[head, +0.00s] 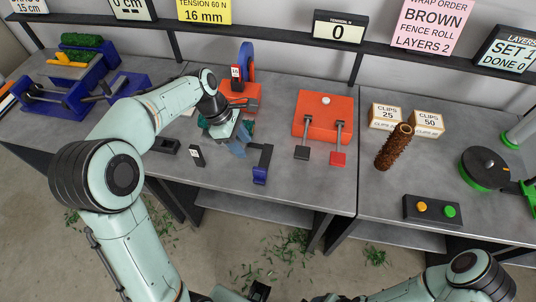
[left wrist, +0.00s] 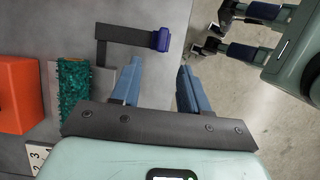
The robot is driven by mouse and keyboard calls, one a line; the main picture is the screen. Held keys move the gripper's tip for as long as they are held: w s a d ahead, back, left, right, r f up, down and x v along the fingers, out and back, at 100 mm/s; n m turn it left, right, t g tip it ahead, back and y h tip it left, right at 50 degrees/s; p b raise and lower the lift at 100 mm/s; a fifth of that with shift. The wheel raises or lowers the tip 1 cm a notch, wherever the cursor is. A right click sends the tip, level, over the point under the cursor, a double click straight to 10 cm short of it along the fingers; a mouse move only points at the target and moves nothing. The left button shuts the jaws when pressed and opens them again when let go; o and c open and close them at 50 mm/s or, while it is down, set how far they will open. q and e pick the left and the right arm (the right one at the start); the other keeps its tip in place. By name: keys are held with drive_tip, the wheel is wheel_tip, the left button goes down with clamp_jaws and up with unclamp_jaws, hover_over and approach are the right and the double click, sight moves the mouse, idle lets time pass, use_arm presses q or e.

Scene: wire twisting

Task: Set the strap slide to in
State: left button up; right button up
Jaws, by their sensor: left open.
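A black L-shaped bracket with a blue block at its end (head: 260,176) lies near the bench's front edge; I cannot tell for sure that this is the strap slide. It also shows in the left wrist view (left wrist: 162,40). My left gripper (head: 238,150) is open and empty, just left of the bracket. In the left wrist view its blue fingers (left wrist: 159,80) are apart, with the blue block beyond their tips, not touching. My right gripper (left wrist: 218,30) shows at the top right of that view, fingers apart and empty, over the floor.
An orange tool with a blue wheel (head: 248,60) stands behind my left gripper. An orange box with two levers (head: 313,112) is to the right. Small black blocks (head: 197,156) lie left of the gripper. Bare bench (head: 300,190) lies right of the bracket.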

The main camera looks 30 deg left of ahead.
sight(259, 168)
use_arm(q)
drive_tip(key=x, duration=0.4)
drive_tip(key=b+x, duration=0.1)
drive_tip(key=x, duration=0.7)
drive_tip(key=shift+s+d, duration=0.15)
drive_tip(key=shift+s, duration=0.15)
drive_tip(key=shift+w+d+f, duration=0.1)
drive_tip(key=shift+d+f, duration=0.1)
drive_tip(key=shift+f, duration=0.3)
use_arm(e)
drive_tip(key=shift+s+f, duration=0.65)
drive_tip(key=shift+f, duration=0.25)
use_arm(q)
clamp_jaws()
